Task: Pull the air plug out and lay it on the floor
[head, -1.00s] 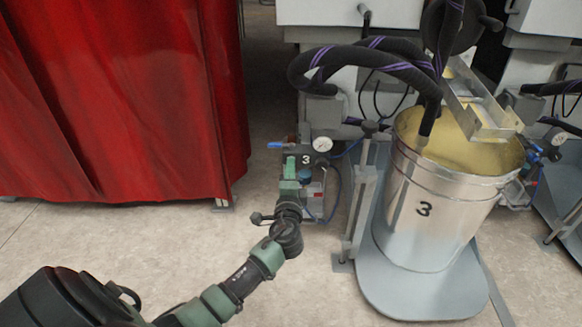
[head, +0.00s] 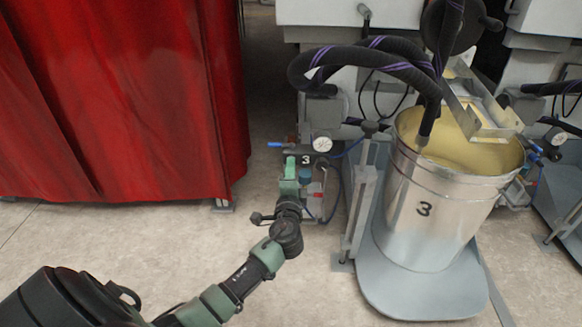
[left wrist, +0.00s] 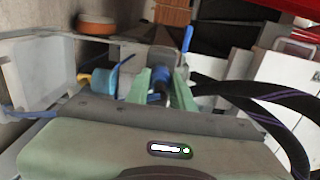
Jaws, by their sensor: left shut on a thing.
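My left gripper (head: 291,172) reaches low to the small air unit marked 3 (head: 306,160), beside the drum stand. In the left wrist view, its two green fingers (left wrist: 160,84) are shut on the air plug (left wrist: 160,80), a dark and blue piece between them. The plug is mostly hidden by the fingers, and I cannot tell whether it is still seated in its socket. The fingers and the plug are close against the air unit. My right gripper is not in view.
A pressure gauge (head: 322,144) and a blue-handled valve (head: 275,144) are on the unit. A red curtain (head: 120,100) hangs at left. Bare floor (head: 150,240) lies in front.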

